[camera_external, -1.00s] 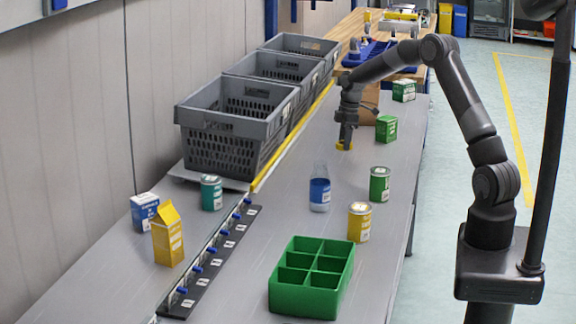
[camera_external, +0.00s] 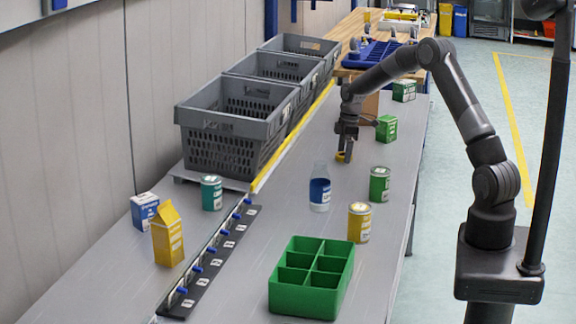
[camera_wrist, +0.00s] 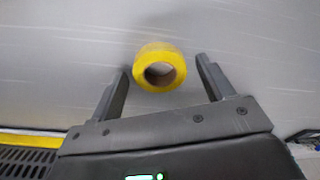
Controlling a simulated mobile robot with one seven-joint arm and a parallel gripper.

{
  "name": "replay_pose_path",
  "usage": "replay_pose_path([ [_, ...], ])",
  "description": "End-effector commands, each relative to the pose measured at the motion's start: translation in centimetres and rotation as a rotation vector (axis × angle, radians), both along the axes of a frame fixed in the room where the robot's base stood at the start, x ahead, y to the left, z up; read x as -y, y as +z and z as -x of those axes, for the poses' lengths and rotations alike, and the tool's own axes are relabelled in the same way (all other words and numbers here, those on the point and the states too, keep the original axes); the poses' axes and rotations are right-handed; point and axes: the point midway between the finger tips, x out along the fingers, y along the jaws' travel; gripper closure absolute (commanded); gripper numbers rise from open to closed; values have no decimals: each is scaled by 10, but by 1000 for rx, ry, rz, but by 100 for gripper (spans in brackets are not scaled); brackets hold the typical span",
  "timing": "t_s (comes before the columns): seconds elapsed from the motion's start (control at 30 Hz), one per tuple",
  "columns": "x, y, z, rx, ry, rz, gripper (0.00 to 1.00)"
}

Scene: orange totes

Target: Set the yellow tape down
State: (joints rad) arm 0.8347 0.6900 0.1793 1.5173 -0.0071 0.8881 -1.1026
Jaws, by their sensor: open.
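The yellow tape (camera_wrist: 147,57) is a roll with a brown core. In the wrist view it lies on the grey table between the two fingers of my gripper (camera_wrist: 163,75), with a gap on each side. In the external view the tape (camera_external: 342,157) shows as a small yellow patch at the fingertips. My gripper (camera_external: 345,156) is open and points down at the table beyond the bottle. Part of the tape is hidden by the fingers in the external view.
A blue-labelled bottle (camera_external: 320,188), a green can (camera_external: 379,184) and a green box (camera_external: 386,128) stand near the tape. Grey crates (camera_external: 222,150) line the left side. A green divided tray (camera_external: 302,298) and yellow can (camera_external: 359,222) are nearer. Bare table (camera_external: 280,215) lies left of the bottle.

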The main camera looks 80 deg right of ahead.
Motion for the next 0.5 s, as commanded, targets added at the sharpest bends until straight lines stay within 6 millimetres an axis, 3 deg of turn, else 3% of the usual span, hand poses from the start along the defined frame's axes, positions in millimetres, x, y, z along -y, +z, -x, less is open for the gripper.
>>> replay_pose_path([
  [0.27,0,6,0,2,0,1,26],
  [0.5,3,48,4,4,-1,4,26],
])
